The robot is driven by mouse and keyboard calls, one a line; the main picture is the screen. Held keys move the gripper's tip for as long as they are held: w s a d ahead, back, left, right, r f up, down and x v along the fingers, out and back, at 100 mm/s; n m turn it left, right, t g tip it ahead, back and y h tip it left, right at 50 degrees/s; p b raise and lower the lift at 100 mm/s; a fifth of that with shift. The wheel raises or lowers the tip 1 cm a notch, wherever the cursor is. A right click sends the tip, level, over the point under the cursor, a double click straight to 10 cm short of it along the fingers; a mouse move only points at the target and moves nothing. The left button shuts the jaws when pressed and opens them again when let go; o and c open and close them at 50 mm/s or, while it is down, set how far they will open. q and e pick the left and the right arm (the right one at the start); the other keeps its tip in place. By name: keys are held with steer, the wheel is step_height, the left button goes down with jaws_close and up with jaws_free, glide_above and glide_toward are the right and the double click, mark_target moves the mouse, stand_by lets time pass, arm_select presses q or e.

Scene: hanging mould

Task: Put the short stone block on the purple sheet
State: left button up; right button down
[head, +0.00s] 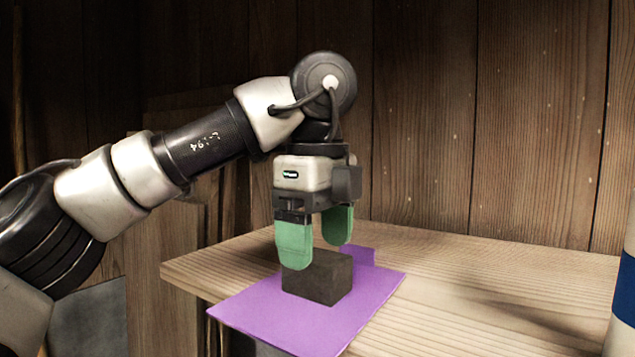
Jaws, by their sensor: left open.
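The short stone block (318,279) is dark grey-brown and rests on the purple sheet (270,318), towards the sheet's back half. The sheet lies flat on the wooden table, and its near left edge reaches the table edge. My left gripper (316,246) points down with green fingers and is open. Its fingertips are at the block's upper part, one in front at the left and one behind. The front finger overlaps the block's upper left corner. I cannot tell whether either finger touches the block. My right gripper is not in view.
A small purple block-like piece (359,256) sits at the sheet's back edge, just behind the stone block. The wooden table (480,285) is clear to the right. A white and blue object (625,270) is cut off at the right edge. A plank wall stands behind.

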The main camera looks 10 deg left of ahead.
mark_target(317, 255)
arm_select(q)
step_height(317, 255, up, 7)
steer(key=shift+s+d+r, duration=0.1)
steer(key=shift+s+r, duration=0.05)
steer(key=shift+r, duration=0.5)
